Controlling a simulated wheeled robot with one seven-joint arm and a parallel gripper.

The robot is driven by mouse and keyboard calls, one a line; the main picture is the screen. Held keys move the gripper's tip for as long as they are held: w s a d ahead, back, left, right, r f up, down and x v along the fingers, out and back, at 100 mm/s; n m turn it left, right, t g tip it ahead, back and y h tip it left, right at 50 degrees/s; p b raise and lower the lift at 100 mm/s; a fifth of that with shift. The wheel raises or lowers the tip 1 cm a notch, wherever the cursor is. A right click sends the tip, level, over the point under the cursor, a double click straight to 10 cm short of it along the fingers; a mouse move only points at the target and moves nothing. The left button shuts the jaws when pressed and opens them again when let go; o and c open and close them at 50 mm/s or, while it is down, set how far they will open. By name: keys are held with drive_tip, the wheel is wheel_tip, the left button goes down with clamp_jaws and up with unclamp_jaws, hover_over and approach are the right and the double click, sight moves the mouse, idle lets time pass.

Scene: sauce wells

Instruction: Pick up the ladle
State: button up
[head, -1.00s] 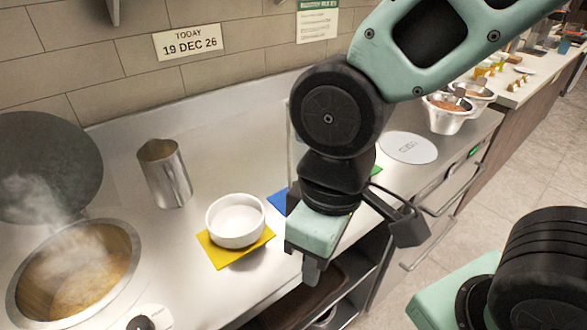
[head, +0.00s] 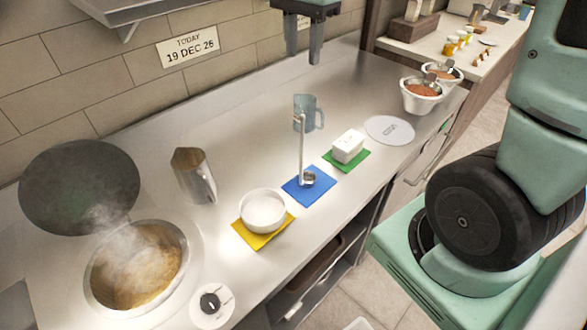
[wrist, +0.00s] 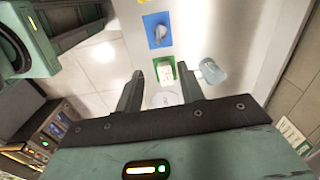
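The ladle (head: 302,150) stands on the blue mat (head: 322,189) on the steel counter, in the middle of the head view. Its thin handle points up and its small bowl rests at the bottom. In the wrist view the ladle (wrist: 160,33) shows as a small grey shape on the blue mat (wrist: 153,44). My gripper (head: 303,58) is high above the counter at the top of the head view, above and apart from the ladle. In the wrist view my gripper's (wrist: 160,69) two fingers are spread with nothing held between them.
A white bowl (head: 263,211) sits on a yellow mat left of the ladle. A white block (head: 348,146) on a green mat and a clear jug (head: 308,113) are close by. A shelf (head: 120,10) overhangs top left.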

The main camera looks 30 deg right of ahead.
sight(303, 115)
wheel_tip(303, 115, down, 12)
drive_tip(key=p, duration=0.2)
drive_tip(key=shift+p, duration=0.35)
drive_tip(key=shift+s+d+f+p, duration=0.15)
drive_tip(key=shift+f+p, duration=0.9)
drive_tip(key=shift+f, duration=1.6)
clamp_jaws()
